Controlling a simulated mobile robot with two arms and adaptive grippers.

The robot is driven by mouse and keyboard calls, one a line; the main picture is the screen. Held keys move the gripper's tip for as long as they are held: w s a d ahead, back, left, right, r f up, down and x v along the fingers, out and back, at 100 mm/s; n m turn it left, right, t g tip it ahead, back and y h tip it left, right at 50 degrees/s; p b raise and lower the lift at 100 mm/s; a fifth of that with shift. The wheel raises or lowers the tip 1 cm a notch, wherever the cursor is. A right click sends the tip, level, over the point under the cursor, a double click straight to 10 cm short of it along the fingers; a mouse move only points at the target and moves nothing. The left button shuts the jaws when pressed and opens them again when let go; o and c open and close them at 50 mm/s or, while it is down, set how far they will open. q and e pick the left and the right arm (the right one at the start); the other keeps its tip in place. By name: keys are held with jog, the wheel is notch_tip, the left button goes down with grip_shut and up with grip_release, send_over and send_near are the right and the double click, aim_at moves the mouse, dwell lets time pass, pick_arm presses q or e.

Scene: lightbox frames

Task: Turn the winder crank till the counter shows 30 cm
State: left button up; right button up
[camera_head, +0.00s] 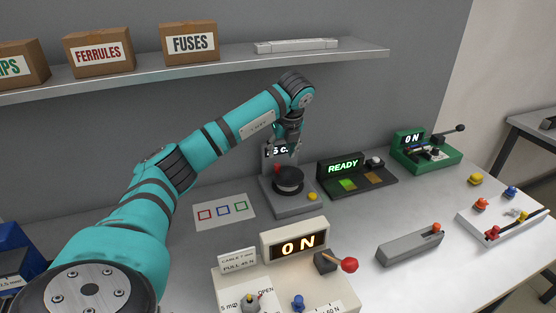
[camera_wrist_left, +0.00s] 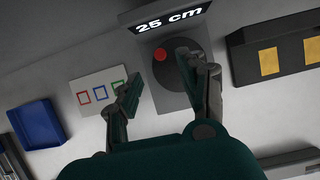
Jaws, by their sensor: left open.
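The winder (camera_head: 296,208) is a grey unit at the back of the table with a round black drum (camera_head: 289,182). Its crank has a red knob (camera_head: 277,168), which also shows in the left wrist view (camera_wrist_left: 160,54) at the left of the drum. The counter (camera_wrist_left: 172,18) reads 25 cm in the left wrist view; in the head view my arm partly hides it. My left gripper (camera_head: 288,142) is above the winder, pointing down, its fingers (camera_wrist_left: 160,80) open and empty, with the red knob seen between and beyond the tips. My right gripper is not in view.
A yellow button (camera_head: 312,196) sits on the winder's front corner. A READY box (camera_head: 343,168) stands to its right, a green press (camera_head: 425,155) beyond. A shelf (camera_head: 240,66) with cartons hangs above.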

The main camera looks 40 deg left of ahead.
aim_at(277, 164)
pick_arm(q)
jog(key=p+x, duration=0.1)
jog(key=x, duration=0.5)
jog(key=shift+w+a+f, duration=0.1)
jog(key=shift+a+f, duration=0.05)
jog(key=shift+f, duration=0.05)
jog(key=shift+a+f, duration=0.1)
jog(key=shift+f, duration=0.25)
jog(key=shift+w+a+f, duration=0.1)
jog(key=shift+f, duration=0.2)
jog(key=shift+c, duration=0.4)
jog(key=c, duration=0.5)
grip_shut()
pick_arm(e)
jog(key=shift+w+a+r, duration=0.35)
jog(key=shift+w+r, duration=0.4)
